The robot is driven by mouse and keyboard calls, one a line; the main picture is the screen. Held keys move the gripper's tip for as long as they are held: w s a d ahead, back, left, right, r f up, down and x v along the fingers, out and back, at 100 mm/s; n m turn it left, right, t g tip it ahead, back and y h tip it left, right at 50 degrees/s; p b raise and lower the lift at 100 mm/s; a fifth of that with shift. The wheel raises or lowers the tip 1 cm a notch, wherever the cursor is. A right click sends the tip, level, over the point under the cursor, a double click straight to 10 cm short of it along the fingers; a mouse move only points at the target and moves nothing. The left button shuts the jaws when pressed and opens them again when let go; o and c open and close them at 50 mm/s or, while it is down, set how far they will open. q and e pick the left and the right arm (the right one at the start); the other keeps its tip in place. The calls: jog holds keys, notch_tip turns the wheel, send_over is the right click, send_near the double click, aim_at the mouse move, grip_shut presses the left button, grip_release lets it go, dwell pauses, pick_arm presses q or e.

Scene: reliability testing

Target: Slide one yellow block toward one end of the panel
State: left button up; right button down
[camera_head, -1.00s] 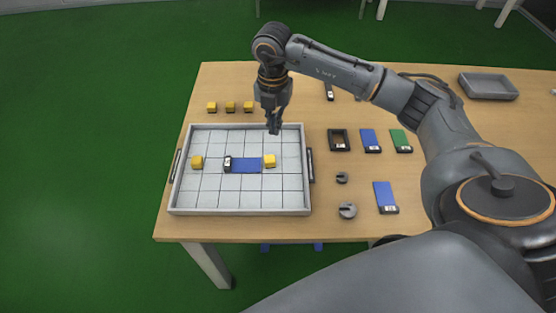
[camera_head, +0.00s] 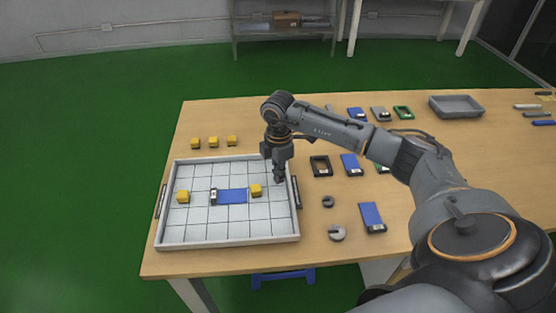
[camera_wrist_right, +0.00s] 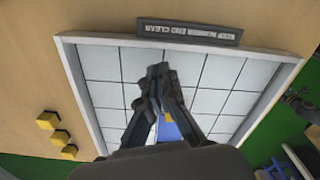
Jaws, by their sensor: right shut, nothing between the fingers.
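A blue panel (camera_head: 232,196) with a dark left end (camera_head: 213,197) lies in the middle of a white gridded tray (camera_head: 230,231). One yellow block (camera_head: 256,190) is at the panel's right end; another yellow block (camera_head: 183,196) stands apart to its left. My right gripper (camera_head: 280,178) is shut and empty, pointing down over the tray's right column, right of the near block.
Several more yellow blocks include a row on the wooden table behind the tray, with one at the left (camera_head: 195,142). A dark label bar (camera_wrist_right: 190,31) sits by the tray's right wall. Frames, blue plates and a slotted grey weight (camera_head: 337,233) lie to the right.

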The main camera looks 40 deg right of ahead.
aim_at(259, 186)
jog(key=a, duration=0.2)
jog(key=a+f+p, duration=0.1)
jog(key=shift+w, duration=0.3)
jog(key=shift+a, duration=0.5)
jog(key=shift+w+a, duration=0.2)
jog(key=shift+a, duration=0.85)
